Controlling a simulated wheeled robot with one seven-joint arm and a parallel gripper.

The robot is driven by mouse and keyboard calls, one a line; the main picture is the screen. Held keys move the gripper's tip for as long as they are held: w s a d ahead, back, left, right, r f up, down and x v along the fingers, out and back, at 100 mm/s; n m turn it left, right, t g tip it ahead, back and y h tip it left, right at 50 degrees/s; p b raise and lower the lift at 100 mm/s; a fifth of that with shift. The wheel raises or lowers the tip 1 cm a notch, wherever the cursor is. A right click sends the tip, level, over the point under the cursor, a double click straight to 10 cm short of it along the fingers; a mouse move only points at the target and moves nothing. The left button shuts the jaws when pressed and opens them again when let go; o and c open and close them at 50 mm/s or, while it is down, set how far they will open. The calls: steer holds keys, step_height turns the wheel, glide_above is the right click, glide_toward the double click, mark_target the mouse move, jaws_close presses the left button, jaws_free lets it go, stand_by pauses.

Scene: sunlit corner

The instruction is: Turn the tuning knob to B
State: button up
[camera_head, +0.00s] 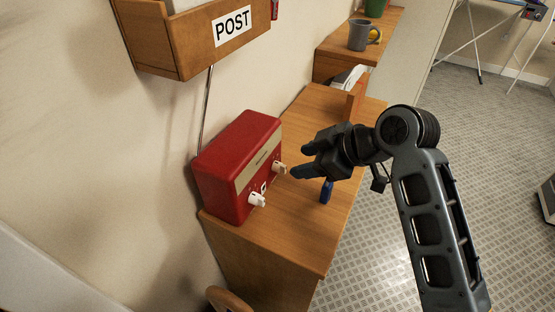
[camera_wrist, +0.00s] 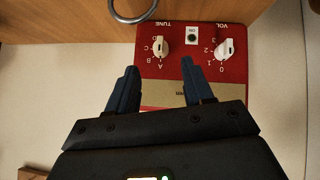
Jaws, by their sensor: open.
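A red radio (camera_head: 240,165) stands on the wooden desk with its front towards my gripper. The cream tuning knob (camera_head: 280,168) is on the front, to the right of the white volume knob (camera_head: 257,200). In the wrist view the radio appears upside down, with the tuning knob (camera_wrist: 161,46) under the TUNE label and letters A, B and C around it. I cannot tell surely which letter it points to. My gripper (camera_head: 300,161) is open and empty, its blue fingertips just in front of the tuning knob, apparently apart from it. The fingers also show in the wrist view (camera_wrist: 159,68).
The desk (camera_head: 280,235) has a small blue object (camera_head: 326,190) near its front edge, below my gripper. A wooden POST box (camera_head: 190,45) hangs on the wall above. A grey mug (camera_head: 362,36) stands on the farther cabinet.

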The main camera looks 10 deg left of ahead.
mark_target(285, 167)
steer(key=x, duration=0.7)
steer(key=shift+p, duration=0.3)
jaws_close()
